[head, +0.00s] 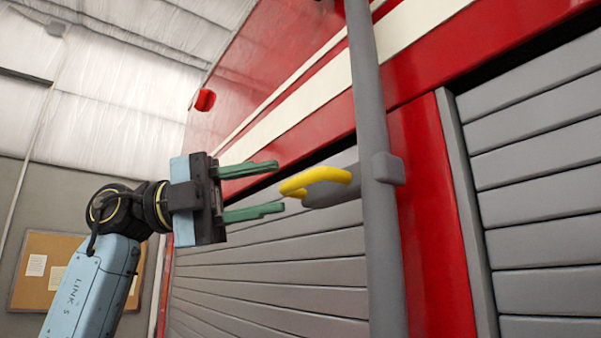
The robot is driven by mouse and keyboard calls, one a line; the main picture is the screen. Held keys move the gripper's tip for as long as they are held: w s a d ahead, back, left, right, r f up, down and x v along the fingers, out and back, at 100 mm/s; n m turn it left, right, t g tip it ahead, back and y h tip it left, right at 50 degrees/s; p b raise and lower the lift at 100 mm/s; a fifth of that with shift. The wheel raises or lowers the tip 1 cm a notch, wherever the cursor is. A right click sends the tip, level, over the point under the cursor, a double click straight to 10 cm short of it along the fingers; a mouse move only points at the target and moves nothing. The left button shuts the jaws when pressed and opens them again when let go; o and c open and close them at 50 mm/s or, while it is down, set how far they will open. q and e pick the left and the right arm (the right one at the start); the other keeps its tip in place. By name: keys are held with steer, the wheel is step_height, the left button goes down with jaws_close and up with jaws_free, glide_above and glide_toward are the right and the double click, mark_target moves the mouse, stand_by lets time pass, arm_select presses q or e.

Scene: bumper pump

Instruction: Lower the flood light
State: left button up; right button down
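A grey vertical pole (370,130) runs from top to bottom in the head view, in front of a red truck. A grey lever (328,193) with a yellow grip (316,178) sticks out to the left from a collar (387,169) on the pole. My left gripper (281,188) is open, its two green fingers one above the other and pointing right. The fingertips are at the left end of the yellow grip; I cannot tell if they touch it. No lamp head shows; the pole's top is cut off by the frame. My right gripper is out of view.
The truck's red body (432,220) and grey slatted shutters (540,170) stand close behind the pole. A small red light (204,100) sits on the truck's upper side. A notice board (38,268) hangs on the far left wall. Open air lies above my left arm.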

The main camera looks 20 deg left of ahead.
mark_target(292, 184)
arm_select(q)
steer(key=d, duration=0.3)
steer(key=d+p, duration=0.1)
steer(key=d, duration=0.1)
steer(key=shift+w+d+r, duration=0.1)
steer(key=shift+w+r, duration=0.2)
steer(key=shift+r, duration=0.05)
jaws_close()
